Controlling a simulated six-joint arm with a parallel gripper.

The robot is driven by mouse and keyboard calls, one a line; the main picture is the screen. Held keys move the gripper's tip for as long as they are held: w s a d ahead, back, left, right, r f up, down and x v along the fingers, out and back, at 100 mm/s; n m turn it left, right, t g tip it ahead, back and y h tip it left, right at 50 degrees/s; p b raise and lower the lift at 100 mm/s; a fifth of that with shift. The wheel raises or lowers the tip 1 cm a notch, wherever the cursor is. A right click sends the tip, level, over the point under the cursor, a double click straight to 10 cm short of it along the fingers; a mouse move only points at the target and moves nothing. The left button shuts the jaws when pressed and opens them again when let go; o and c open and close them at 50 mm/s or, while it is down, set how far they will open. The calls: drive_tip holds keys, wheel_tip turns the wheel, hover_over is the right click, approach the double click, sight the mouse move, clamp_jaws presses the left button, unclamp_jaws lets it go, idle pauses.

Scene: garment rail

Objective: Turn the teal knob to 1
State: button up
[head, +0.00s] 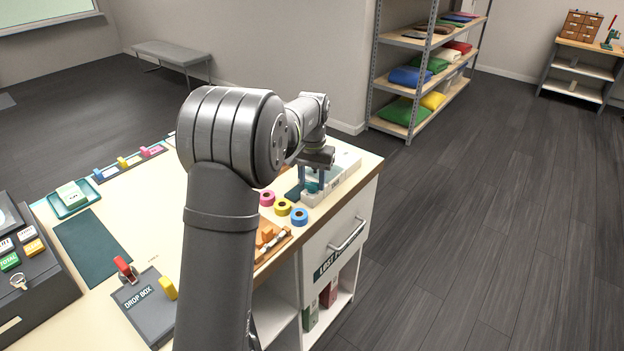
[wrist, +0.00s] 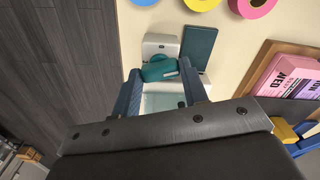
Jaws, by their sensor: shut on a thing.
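The teal knob (wrist: 160,71) sits on a small white unit (wrist: 160,42) near the table's edge. In the wrist view, my gripper (wrist: 159,75) has one finger on each side of the knob and is shut on it. In the head view, my gripper (head: 313,180) points down over the unit, and the knob (head: 311,187) shows only in part between the fingers. The number marks and the knob's pointer cannot be read in either view.
A dark teal flat block (wrist: 199,46) lies close beside the unit. Pink (head: 267,198), yellow (head: 283,207) and blue (head: 299,216) tape rolls lie nearby. A white box (head: 345,166) stands behind my gripper. A drawer with a handle (head: 348,234) is below the tabletop.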

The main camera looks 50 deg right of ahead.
sight(312, 183)
drive_tip(key=shift+m, duration=1.9)
drive_tip(key=o, duration=0.7)
drive_tip(key=shift+r, duration=0.1)
wheel_tip(312, 183, up, 17)
drive_tip(key=shift+r, duration=0.15)
wheel_tip(312, 183, down, 18)
drive_tip(key=shift+r, duration=0.25)
